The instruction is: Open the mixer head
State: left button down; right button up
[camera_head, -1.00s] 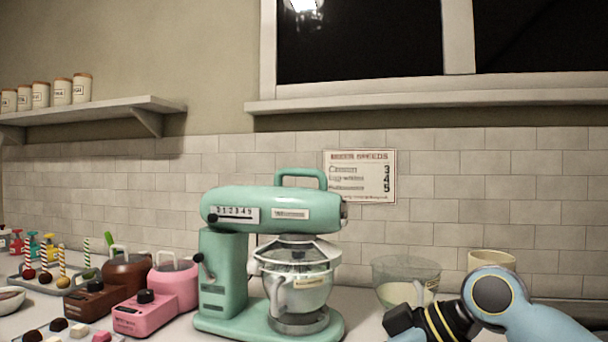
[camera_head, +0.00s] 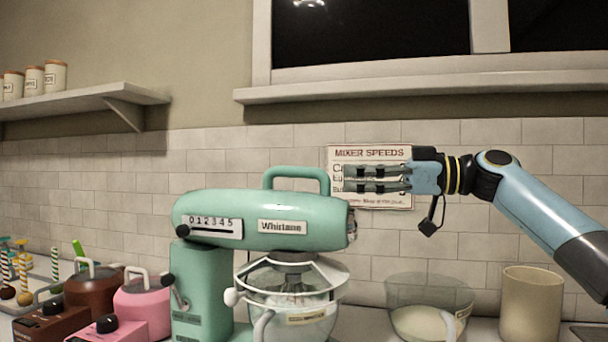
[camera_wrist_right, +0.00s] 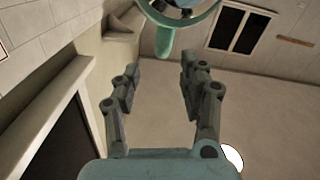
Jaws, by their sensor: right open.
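The teal mixer head (camera_head: 262,219) lies level over its stand (camera_head: 203,290). A teal loop handle (camera_head: 296,173) rises from the top of the head. The glass mixing bowl (camera_head: 290,302) sits under the head. My right gripper (camera_head: 346,179) is open and empty, just right of the handle at about its height, with the fingers pointing left towards it. A gap shows between the fingertips and the handle. In the right wrist view, the handle (camera_wrist_right: 164,42) shows beyond and between the open fingers (camera_wrist_right: 160,72). My left gripper is out of view.
A glass bowl with pale contents (camera_head: 400,292) and a beige canister (camera_head: 531,305) stand on the counter at right. A brown pot (camera_head: 95,287) and a pink pot (camera_head: 142,301) stand at left. The mixer speeds sign (camera_head: 370,153) hangs behind my gripper.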

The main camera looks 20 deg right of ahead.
aim_at(312, 173)
jog(key=x, duration=0.2)
jog(key=p+x, duration=0.2)
jog(key=x, duration=0.1)
jog(key=shift+a+r, duration=0.35)
jog(key=shift+a, duration=0.1)
jog(key=x, duration=0.2)
jog(key=p+x, duration=0.1)
jog(key=x, duration=0.1)
jog(key=shift+w+a+f+p, duration=0.15)
jog(key=shift+w+f+p, duration=0.1)
jog(key=shift+p, duration=0.05)
jog(key=shift+w+a+f, duration=0.1)
jog(key=shift+a+f, duration=0.05)
jog(key=shift+a, duration=0.05)
jog(key=shift+c, duration=1.2)
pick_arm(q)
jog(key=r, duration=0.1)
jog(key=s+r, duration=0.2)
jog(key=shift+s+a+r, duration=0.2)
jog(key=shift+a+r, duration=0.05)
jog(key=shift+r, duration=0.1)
pick_arm(e)
grip_shut()
